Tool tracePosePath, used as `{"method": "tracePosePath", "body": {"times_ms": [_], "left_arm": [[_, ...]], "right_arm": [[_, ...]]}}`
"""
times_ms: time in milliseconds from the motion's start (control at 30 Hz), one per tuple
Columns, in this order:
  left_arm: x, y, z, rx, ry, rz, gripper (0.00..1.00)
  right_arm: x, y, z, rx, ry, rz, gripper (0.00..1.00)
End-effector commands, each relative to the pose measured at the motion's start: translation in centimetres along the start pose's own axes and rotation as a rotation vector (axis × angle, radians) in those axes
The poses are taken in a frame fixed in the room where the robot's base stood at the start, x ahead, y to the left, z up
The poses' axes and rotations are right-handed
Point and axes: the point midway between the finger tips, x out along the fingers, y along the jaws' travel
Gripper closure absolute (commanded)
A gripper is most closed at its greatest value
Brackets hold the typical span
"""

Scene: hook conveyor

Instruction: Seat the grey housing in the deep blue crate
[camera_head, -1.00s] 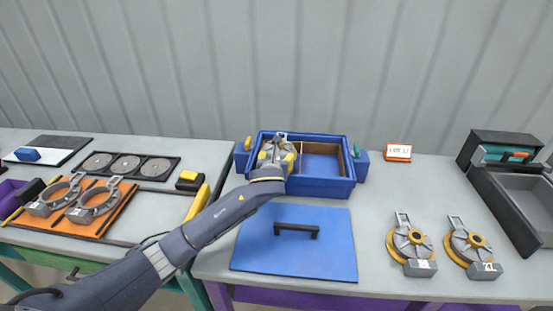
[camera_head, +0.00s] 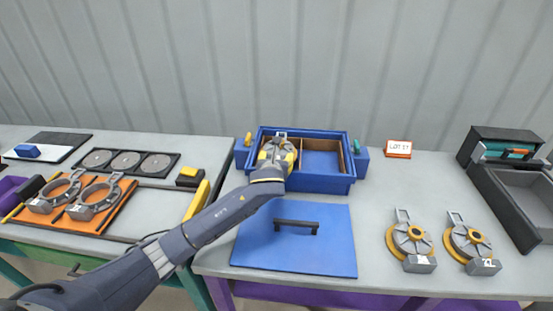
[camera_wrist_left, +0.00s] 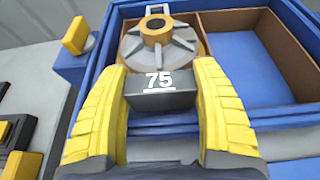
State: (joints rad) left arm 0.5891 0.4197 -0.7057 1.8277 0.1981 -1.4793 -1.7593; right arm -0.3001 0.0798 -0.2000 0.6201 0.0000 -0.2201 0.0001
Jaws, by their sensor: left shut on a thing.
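The deep blue crate (camera_head: 320,184) stands at the back of the middle table, split by a brown divider into a left and a right compartment. My left gripper (camera_head: 272,160) is over the crate's left compartment. In the left wrist view its yellow fingers (camera_wrist_left: 160,95) are shut on the dark block, marked 75, of the grey housing (camera_wrist_left: 160,45). The housing has a round ribbed body and a yellow rim, and it lies in or just over the left compartment; I cannot tell whether it touches the floor. The right compartment (camera_head: 320,161) is empty. My right gripper is not in view.
A blue lid (camera_head: 290,250) with a black handle lies in front of the crate. Two similar housings (camera_head: 410,240) lie at the right. Grey rings rest on an orange board (camera_head: 110,215) at the left. A grey bin (camera_head: 518,190) stands far right.

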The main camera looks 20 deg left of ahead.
Motion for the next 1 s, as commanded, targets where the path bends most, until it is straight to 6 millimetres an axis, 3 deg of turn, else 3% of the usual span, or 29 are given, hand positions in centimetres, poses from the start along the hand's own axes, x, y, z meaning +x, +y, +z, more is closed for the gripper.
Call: {"method": "tracePosePath", "body": {"times_ms": [233,267,467,767,1000], "left_arm": [[0.1,0.0,-0.1,-0.001,-0.002,0.000,0.82],[0.1,0.0,-0.1,-0.001,-0.001,0.000,0.32],[0.1,0.0,-0.1,0.000,0.000,0.000,0.08],[0.0,0.0,-0.4,0.001,0.004,0.000,0.07],[-2.4,-0.1,-0.4,0.000,0.004,-0.004,0.07]], "right_arm": [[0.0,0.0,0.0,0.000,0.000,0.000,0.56],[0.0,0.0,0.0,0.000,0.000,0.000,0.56],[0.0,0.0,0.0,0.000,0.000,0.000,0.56],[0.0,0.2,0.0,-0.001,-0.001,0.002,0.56],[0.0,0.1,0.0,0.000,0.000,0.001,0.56]]}}
